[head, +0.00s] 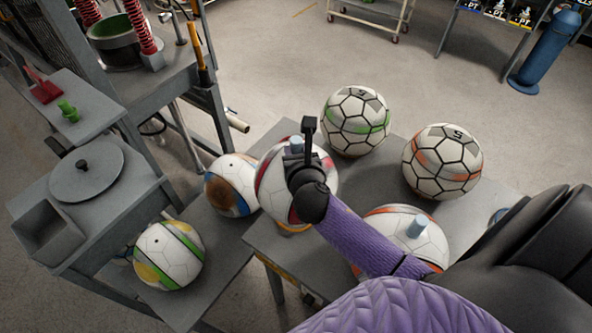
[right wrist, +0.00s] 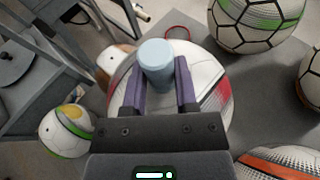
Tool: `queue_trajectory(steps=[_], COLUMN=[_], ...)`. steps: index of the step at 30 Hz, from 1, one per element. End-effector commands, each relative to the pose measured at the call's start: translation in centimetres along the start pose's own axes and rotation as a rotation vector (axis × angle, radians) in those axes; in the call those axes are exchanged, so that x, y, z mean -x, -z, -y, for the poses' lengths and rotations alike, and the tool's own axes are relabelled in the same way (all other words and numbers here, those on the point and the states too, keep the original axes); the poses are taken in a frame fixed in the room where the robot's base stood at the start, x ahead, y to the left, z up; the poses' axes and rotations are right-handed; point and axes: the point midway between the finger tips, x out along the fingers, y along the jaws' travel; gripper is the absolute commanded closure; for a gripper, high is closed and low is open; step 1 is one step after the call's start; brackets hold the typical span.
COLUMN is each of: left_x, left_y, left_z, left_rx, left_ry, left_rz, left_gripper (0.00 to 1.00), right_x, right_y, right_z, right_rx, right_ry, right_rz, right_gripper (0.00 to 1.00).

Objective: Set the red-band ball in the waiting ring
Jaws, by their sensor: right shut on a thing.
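The red-band ball (head: 272,185) is white with a red stripe. A pale blue plug (right wrist: 156,60) stands up from its top. My right gripper (right wrist: 160,85) is shut on this plug, one purple finger on each side. The ball is at the left end of the grey table (head: 376,185); whether it touches the surface is not clear. A thin red ring (right wrist: 178,28) shows partly behind the ball in the right wrist view. A yellow-orange edge (head: 293,231) shows under the ball in the head view; I cannot tell what it is. My left gripper is out of view.
A green-band ball (head: 356,121) and orange-band ball (head: 443,161) stand behind. Another orange-band ball (head: 398,240) with a blue plug sits partly under my right arm. A blue-and-brown ball (head: 231,185) and green-yellow ball (head: 168,254) are left, near the press frame (head: 150,85).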

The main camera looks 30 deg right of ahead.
Motion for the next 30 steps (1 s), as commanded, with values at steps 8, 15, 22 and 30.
queue_trajectory(steps=[8,15,22,30], left_x=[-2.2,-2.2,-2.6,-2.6], left_y=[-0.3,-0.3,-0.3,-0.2], left_z=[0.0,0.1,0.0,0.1], left_rx=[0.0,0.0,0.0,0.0], left_ry=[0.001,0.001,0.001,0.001], left_rz=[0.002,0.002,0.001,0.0], left_gripper=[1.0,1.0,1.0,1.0], right_x=[-1.5,-1.7,-1.9,-1.9], right_y=[4.1,4.3,4.9,5.0], right_z=[0.0,0.0,0.0,0.0], right_rx=[-0.001,0.0,0.001,0.0], right_ry=[0.001,-0.001,-0.001,0.0], right_rz=[0.0,0.003,0.003,0.001], right_gripper=[1.0,1.0,1.0,0.28])
